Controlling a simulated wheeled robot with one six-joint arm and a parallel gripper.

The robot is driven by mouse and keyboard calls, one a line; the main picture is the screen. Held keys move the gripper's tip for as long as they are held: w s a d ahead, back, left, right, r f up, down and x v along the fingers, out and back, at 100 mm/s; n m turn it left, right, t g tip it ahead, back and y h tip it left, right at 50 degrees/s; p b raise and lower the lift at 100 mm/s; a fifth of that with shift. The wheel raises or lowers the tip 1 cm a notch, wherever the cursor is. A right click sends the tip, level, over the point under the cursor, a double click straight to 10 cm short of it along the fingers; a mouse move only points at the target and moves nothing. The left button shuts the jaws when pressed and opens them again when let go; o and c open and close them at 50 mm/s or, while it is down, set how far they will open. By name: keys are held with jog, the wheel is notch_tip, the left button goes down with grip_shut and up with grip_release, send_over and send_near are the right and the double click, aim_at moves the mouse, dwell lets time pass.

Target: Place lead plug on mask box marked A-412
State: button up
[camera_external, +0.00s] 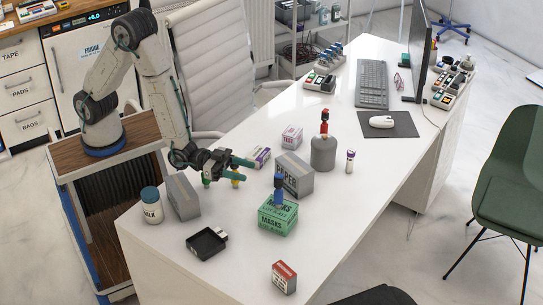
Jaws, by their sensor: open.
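A green box printed MASKS (277,221) stands on the white desk, right of and nearer than my gripper. An A-412 mark is not readable at this size. A small blue plug-like piece with a dark top (279,190) stands upright on the box top. It looks like a lead plug, but I cannot be sure. My gripper (228,174) is open, with green fingers, above the desk to the left of the box and apart from it. A small yellow piece (237,183) shows by one finger; I cannot tell whether it is part of the gripper.
A grey PAPER box (294,174) and a grey bottle with a red top (323,151) stand behind the mask box.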

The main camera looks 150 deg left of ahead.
jog(key=d+r+m+g+h, duration=0.2)
jog(key=d+r+h, duration=0.35)
jog(key=d, duration=0.45)
jog(key=s+d+r+m+g+h, duration=0.1)
jog(key=s+d+r+g+h, duration=0.15)
jog(key=d, duration=0.25)
jog(key=s+d+r+m+g+h, duration=0.1)
jog(key=s+d+r, duration=0.1)
jog(key=s+d, duration=0.25)
jog(key=s+d+r+m+g, duration=0.1)
jog(key=s+d+g, duration=0.1)
jog(key=s, duration=0.7)
jog(key=s+d+r+m+g+h, duration=0.1)
jog(key=s+d, duration=0.4)
jog(key=s, duration=0.5)
jog(key=s+d+r+m+g, duration=0.1)
jog(key=s+d+r+g, duration=0.1)
jog(key=s+g, duration=0.3)
jog(key=s+d, duration=0.1)
jog(key=s, duration=0.3)
jog(key=shift+s+d+r+h, duration=0.2)
jog(key=shift+d+r+h, duration=0.1)
jog(key=shift+d+r, duration=0.1)
